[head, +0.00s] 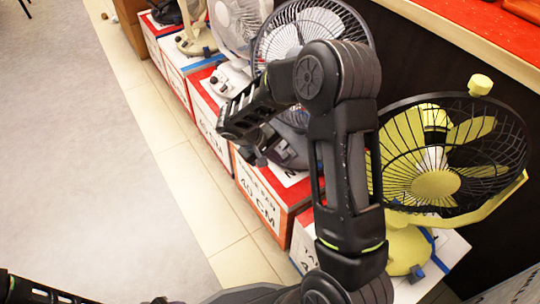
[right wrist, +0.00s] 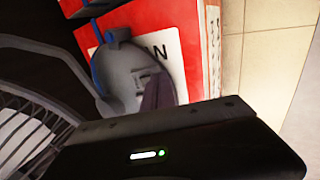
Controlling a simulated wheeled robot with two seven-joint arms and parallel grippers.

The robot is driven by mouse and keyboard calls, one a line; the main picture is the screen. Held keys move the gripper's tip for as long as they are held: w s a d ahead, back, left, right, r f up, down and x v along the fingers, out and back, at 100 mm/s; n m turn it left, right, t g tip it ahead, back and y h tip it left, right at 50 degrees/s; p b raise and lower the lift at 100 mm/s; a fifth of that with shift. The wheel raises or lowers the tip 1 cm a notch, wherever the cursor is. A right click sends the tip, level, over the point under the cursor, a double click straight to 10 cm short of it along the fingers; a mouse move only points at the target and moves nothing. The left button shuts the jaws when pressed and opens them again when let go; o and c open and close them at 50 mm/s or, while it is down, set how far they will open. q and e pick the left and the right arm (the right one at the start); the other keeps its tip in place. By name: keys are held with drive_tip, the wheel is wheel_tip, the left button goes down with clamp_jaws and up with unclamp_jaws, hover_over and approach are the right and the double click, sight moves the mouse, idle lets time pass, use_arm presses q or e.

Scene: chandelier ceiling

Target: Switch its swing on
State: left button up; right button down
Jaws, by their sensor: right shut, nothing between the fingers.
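A dark-caged fan (head: 312,28) stands on a red-topped box in the middle of the head view. Its dark grey base (head: 285,148) is partly hidden by my right arm. The right wrist view shows a grey fan base (right wrist: 135,75) with small controls, and part of a fan cage (right wrist: 30,135) at left. My right gripper (head: 228,128) is shut and empty, in front of the dark fan near its base. Its dark body (right wrist: 180,135) crosses the bottom of the wrist view; its fingertips are unclear there, and I cannot tell whether they touch the base. My left gripper is not in view.
A yellow-green fan (head: 435,184) stands to the right, behind my right arm. White fans (head: 236,22) stand on more boxes (head: 202,100) further back. A red-topped counter (head: 480,25) runs behind. The floor (head: 75,140) at left is clear.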

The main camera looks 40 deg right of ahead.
drive_tip(key=shift+d+f, duration=0.1)
drive_tip(key=shift+f, duration=0.15)
drive_tip(key=shift+f+b, duration=0.35)
drive_tip(key=shift+b, duration=0.05)
drive_tip(key=shift+r, duration=0.15)
drive_tip(key=shift+r+p, duration=0.55)
drive_tip(key=shift+r, duration=0.25)
